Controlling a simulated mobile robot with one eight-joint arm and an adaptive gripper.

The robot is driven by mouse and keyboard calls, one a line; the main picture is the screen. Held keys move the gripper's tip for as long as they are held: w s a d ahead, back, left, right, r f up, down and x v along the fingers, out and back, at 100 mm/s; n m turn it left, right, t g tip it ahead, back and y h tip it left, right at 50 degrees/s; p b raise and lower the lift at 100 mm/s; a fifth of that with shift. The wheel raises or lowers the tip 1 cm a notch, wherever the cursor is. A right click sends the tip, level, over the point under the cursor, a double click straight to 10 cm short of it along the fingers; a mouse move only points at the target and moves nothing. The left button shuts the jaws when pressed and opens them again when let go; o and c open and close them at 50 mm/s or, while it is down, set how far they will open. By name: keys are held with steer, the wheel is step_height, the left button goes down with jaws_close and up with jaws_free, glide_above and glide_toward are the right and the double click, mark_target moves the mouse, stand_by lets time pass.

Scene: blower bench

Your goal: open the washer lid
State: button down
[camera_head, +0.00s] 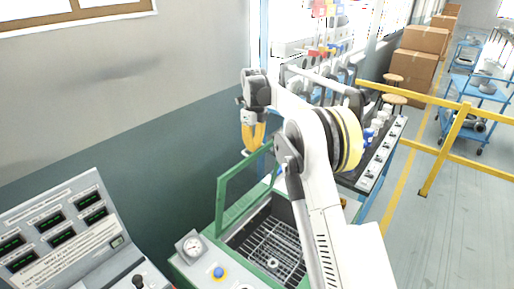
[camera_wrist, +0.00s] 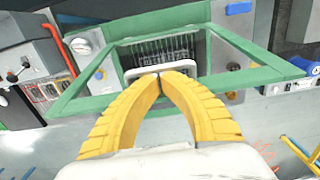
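The washer (camera_head: 272,252) is a green-framed basin with a wire rack inside, low in the middle of the head view. Its lid (camera_head: 221,203) is a green frame that stands raised and tilted above the basin, so the rack shows. The lid also shows in the wrist view (camera_wrist: 84,80), around the basin with its dark rack (camera_wrist: 160,48). A pale lid handle (camera_wrist: 128,74) lies at the fingertips. My gripper (camera_head: 252,150) has yellow fingers pointing down at the lid's top edge. In the wrist view its tips (camera_wrist: 161,74) come together at the handle, partly covering it.
A grey control panel (camera_head: 65,235) stands at the left, near a gauge (camera_head: 192,246) and a blue button (camera_head: 218,272). A workbench (camera_head: 380,160) with small parts is behind my arm. Yellow railings (camera_head: 440,100), blue carts (camera_head: 475,90) and boxes (camera_head: 415,70) stand right.

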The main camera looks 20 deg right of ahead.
stand_by(0.3)
step_height(320, 180, up, 11)
steer(key=s+a+r+n+t+b, duration=0.2)
steer(key=s+n+b, duration=0.5)
steer(key=s+n, duration=0.25)
steer(key=s+a+f+n+t+b, duration=0.1)
steer(key=s+f+n+t+b, duration=0.1)
steer(key=s+f+n+b, duration=0.4)
steer(key=s+a+f+n+t+b, duration=0.2)
steer(key=s+f+n+b, duration=0.3)
steer(key=s+f+n, duration=0.8)
steer(key=s+f+t, duration=0.1)
steer(key=s+f, duration=0.6)
steer(key=s, duration=0.5)
steer(key=shift+s+n+b, duration=0.35)
steer(key=shift+s+b, duration=0.05)
